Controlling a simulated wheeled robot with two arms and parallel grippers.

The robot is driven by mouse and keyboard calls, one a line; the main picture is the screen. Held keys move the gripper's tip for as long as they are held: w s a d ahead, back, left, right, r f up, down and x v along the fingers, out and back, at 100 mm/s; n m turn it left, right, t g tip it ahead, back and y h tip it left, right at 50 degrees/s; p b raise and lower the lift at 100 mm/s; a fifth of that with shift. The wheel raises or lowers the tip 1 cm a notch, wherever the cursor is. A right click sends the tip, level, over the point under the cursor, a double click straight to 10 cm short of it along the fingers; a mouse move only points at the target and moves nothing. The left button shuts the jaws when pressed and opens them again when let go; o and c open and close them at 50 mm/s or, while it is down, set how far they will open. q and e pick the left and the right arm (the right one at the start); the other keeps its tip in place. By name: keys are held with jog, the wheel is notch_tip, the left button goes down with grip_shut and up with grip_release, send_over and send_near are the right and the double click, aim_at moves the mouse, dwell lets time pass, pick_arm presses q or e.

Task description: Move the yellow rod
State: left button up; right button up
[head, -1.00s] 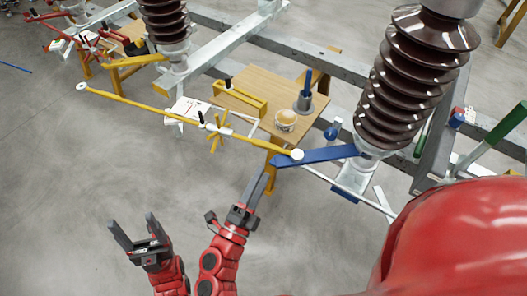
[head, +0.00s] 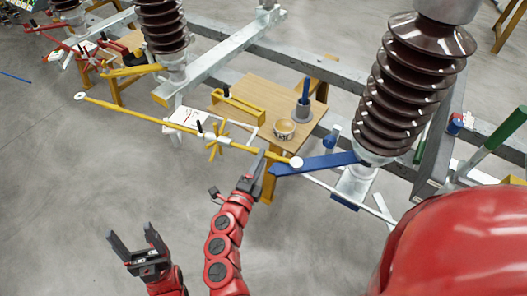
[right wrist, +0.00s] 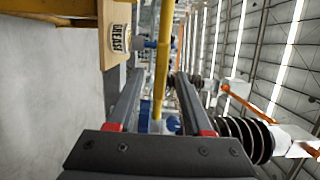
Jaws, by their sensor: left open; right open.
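The long yellow rod (head: 140,113) slants across the middle of the head view, with a pale round piece at each end. Its right end lies near a blue bar (head: 315,162). My right gripper (head: 261,158) is open at the rod's right part, just left of that end. In the right wrist view, the yellow rod (right wrist: 163,60) runs between the two open fingers (right wrist: 158,80), with a gap visible on each side. Whether a finger touches it, I cannot tell. My left gripper (head: 131,234) is open and empty over the floor at lower left, apart from the rod.
A yellow star-shaped handle (head: 216,142) sits at the rod. A brown ribbed insulator (head: 410,90) stands at right. The left floor is clear.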

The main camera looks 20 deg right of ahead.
jog(key=shift+x, duration=1.6)
jog(key=shift+c, duration=0.3)
grip_shut()
